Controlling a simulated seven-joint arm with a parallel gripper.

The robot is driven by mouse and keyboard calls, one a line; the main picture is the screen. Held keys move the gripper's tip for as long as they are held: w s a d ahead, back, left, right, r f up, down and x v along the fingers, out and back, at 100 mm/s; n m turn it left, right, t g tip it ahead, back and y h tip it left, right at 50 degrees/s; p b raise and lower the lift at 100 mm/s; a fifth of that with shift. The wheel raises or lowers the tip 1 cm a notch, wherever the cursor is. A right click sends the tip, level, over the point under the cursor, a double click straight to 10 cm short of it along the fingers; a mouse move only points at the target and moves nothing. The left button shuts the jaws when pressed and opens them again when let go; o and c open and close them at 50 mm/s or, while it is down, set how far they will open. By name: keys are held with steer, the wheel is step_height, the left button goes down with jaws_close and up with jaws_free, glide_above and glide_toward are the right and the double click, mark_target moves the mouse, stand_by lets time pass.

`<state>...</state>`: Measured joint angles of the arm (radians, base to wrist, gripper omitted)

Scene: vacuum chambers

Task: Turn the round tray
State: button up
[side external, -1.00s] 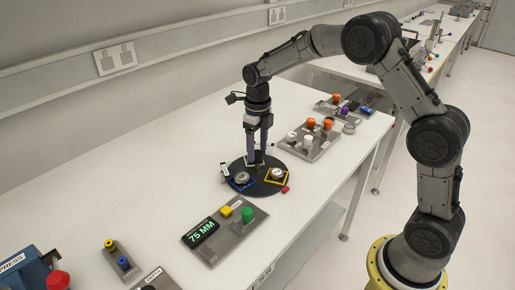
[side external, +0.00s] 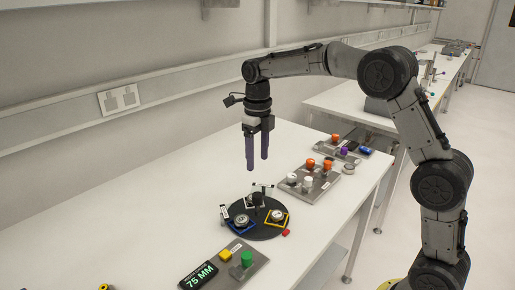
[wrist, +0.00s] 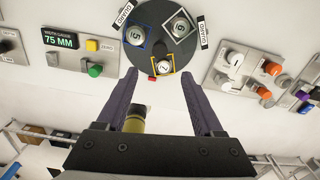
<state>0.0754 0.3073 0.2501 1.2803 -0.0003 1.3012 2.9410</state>
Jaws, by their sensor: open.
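The round tray (side external: 258,235) is a dark disc lying on the white bench. It carries a blue square frame (side external: 241,220), a yellow square frame (side external: 275,216) and a white square frame at the back, each around a small round piece. In the wrist view the blue frame (wrist: 136,34), white frame (wrist: 180,25) and yellow frame (wrist: 162,66) show on the tray, with white label tags at its rim. My gripper (side external: 257,163) is open and empty, fingers pointing down, above the tray and not touching it. Its fingers also show in the wrist view (wrist: 160,73).
A grey panel with a 75 MM display (side external: 203,275), a yellow button and a green knob (side external: 246,258) stands in front of the tray. A panel with orange and white knobs (side external: 308,183) stands to the right. A small red piece (side external: 285,233) lies by the rim.

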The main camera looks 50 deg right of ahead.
steer(key=shift+r, duration=1.15)
